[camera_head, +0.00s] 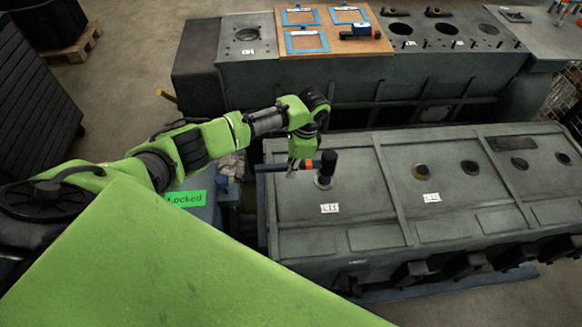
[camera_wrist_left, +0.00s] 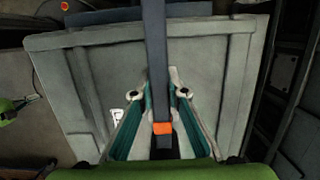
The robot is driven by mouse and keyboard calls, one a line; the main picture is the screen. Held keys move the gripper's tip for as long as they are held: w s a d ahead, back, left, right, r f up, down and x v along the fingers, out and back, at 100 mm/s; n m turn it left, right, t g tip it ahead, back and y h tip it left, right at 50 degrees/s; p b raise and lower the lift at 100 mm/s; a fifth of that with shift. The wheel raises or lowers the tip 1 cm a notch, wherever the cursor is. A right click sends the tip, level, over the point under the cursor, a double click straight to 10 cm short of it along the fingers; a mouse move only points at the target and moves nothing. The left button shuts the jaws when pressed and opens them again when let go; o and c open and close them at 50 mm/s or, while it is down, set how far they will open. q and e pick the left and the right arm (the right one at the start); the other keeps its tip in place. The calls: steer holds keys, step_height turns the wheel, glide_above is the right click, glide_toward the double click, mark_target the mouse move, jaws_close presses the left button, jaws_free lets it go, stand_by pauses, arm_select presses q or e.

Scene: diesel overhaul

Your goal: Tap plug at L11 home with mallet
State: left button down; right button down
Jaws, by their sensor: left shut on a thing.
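The mallet has a black head (camera_head: 328,162), an orange band and a grey-blue handle (camera_head: 270,168). My left gripper (camera_head: 300,165) is shut on the handle, which lies roughly level. My right gripper is out of view.
The grey engine block (camera_head: 370,200) has raised ribs and open round holes to the right, one by another label (camera_head: 431,197). Behind stands a second block with a wooden board (camera_head: 330,38) of blue frames. A green "Locked" sign (camera_head: 186,198) is left.

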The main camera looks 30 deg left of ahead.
mark_target(289, 184)
arm_select(q)
steer(key=shift+s+a, duration=0.15)
step_height(289, 184, down, 7)
steer(key=b, duration=0.4)
steer(key=shift+s+r, duration=0.15)
steer(key=shift+r, duration=0.4)
steer(key=r+p, duration=0.3)
steer(key=shift+w, duration=0.25)
step_height(289, 184, up, 2)
steer(key=shift+r+p, duration=0.1)
steer(key=shift+p, duration=0.6)
steer(key=shift+s+r, duration=0.1)
steer(key=shift+r, duration=0.8)
